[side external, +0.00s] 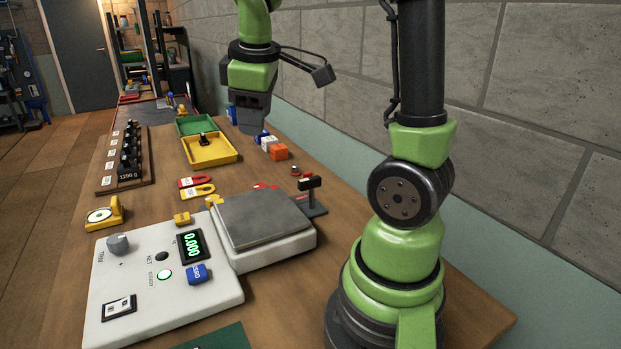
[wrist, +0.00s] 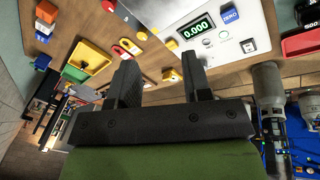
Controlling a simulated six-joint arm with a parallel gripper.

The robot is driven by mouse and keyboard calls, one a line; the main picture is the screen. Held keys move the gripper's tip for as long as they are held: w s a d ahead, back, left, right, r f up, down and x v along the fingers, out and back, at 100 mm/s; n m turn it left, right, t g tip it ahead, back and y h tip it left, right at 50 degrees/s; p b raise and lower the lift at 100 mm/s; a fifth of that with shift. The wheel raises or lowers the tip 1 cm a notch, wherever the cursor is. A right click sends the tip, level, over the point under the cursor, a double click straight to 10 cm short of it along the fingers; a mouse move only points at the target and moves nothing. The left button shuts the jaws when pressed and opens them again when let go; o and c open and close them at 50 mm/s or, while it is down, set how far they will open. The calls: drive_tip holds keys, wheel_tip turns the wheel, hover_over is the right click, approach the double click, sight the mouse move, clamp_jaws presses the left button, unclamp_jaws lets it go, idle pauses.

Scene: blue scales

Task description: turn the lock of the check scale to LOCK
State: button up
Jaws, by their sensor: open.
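The check scale (side external: 165,300) is a white console joined to a white base with a grey pan (side external: 260,217). Its display (side external: 191,245) reads 0.000 in green and also shows in the wrist view (wrist: 197,27). The console carries a grey knob (side external: 118,243), a blue ZERO button (side external: 197,273), a lit green lamp and a black-and-white switch (side external: 119,307). A black T-shaped post (side external: 310,190) stands beside the pan's far right corner. I cannot tell which part is the lock; no LOCK lettering is readable. My gripper (side external: 252,127) is open and empty, raised beyond the scale; its fingers (wrist: 160,78) are apart.
A yellow tray (side external: 210,160) and a green tray (side external: 195,125) lie behind the scale. A rack of black weights (side external: 128,160) stands left. Red and yellow tags (side external: 196,187), an orange block (side external: 278,152) and a yellow level (side external: 104,214) lie around. The wall bounds the right.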

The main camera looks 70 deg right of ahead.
drive_tip(key=w+d+f+n+g, duration=0.1)
drive_tip(key=d+f+n+g, duration=0.15)
drive_tip(key=d+f, duration=0.4)
drive_tip(key=n+g+h, duration=0.1)
drive_tip(key=n+g, duration=0.2)
drive_tip(key=n, duration=0.1)
approach(311, 178)
drive_tip(key=x, duration=0.9)
drive_tip(key=shift+s+f, duration=0.1)
drive_tip(key=shift+f, duration=0.3)
drive_tip(key=shift+c, duration=0.4)
clamp_jaws()
